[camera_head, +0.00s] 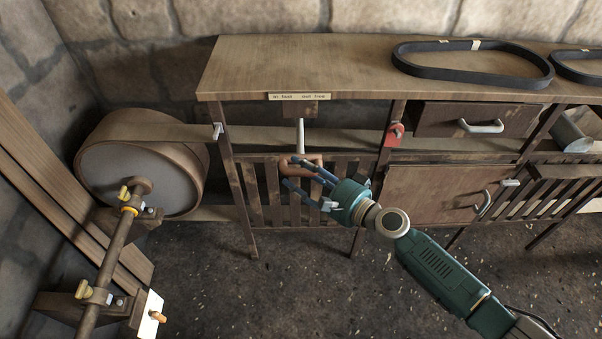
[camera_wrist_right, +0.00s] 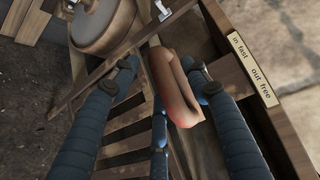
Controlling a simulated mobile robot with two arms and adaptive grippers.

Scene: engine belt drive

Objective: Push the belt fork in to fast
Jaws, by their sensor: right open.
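The belt fork has a white rod (camera_head: 300,136) that comes down under the bench front and a brown, rounded handle (camera_head: 301,163) at its lower end. In the right wrist view the handle (camera_wrist_right: 178,88) lies between the fingers. My right gripper (camera_head: 303,172) is open around the handle; whether a finger touches it I cannot tell. The gripper also fills the right wrist view (camera_wrist_right: 165,95). A label (camera_head: 299,97) on the bench edge reads "in fast" at left and "out free" at right. My left gripper is not in view.
A large drum pulley (camera_head: 140,178) stands at left, with a flat belt (camera_head: 255,139) running right under the bench. A slatted panel (camera_head: 255,190) is behind my gripper. Black belts (camera_head: 470,82) lie on the bench top (camera_head: 300,60). A red latch (camera_head: 393,134) is at right.

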